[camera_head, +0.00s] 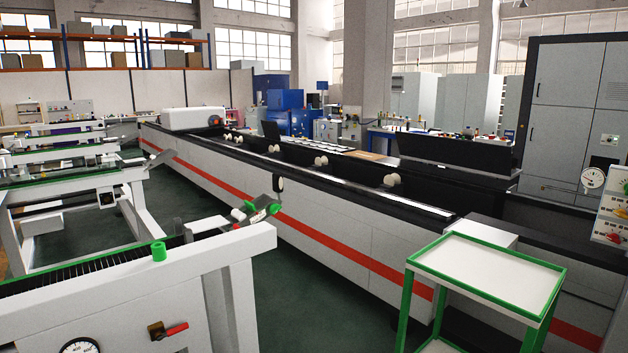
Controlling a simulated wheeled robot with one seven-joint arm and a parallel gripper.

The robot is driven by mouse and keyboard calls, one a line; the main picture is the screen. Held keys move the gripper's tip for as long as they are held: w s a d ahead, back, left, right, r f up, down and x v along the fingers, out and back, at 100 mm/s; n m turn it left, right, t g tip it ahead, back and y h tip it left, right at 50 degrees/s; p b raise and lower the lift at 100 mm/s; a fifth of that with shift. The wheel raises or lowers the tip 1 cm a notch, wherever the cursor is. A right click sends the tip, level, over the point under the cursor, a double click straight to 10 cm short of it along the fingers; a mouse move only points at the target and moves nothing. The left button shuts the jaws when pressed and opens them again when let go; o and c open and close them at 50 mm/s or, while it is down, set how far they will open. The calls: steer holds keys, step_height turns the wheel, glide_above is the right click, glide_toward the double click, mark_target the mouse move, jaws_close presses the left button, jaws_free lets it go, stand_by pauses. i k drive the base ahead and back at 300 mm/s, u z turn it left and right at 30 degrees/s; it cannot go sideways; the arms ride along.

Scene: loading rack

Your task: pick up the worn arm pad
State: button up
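A small green cylinder (158,250) stands upright on the top of the near white loading rack (225,248). At the rack's far right end is a tilted grey arm (262,202) with green pieces (273,208) and a pale cylindrical piece (238,214) near it. The green cylinder and the green pieces look like pads, but I cannot tell which is the worn arm pad. Wear is too small to make out. My gripper is not in this view.
A green-framed trolley (488,272) with an empty white top stands at the front right. A long machine with a red stripe (335,246) runs diagonally behind it. Dark green floor (300,310) lies open between rack and trolley. A red-handled valve (172,330) projects from the rack's front.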

mark_target(277, 178)
steer(key=z, duration=0.55)
steer(key=i, duration=1.9)
steer(key=u, duration=1)
steer(key=i, duration=0.7)
steer(key=u, duration=0.75)
